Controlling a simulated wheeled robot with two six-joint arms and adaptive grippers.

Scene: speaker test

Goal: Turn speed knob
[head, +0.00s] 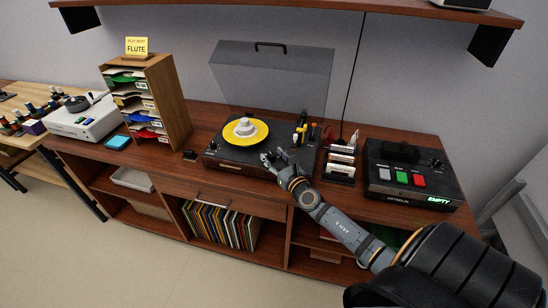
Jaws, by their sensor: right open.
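A black turntable (221,155) sits on the wooden cabinet top with its clear lid raised (270,75). A yellow record (259,134) with a white piece (245,128) at its centre lies on the platter. My right gripper (270,158) is at the turntable's front edge, right of its middle, with its fingers open. Whether it touches the turntable I cannot tell. The speed knob cannot be made out; the gripper covers part of the front edge. My left gripper does not show.
Records (220,223) fill the shelf below. A wall shelf (400,8) hangs above.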

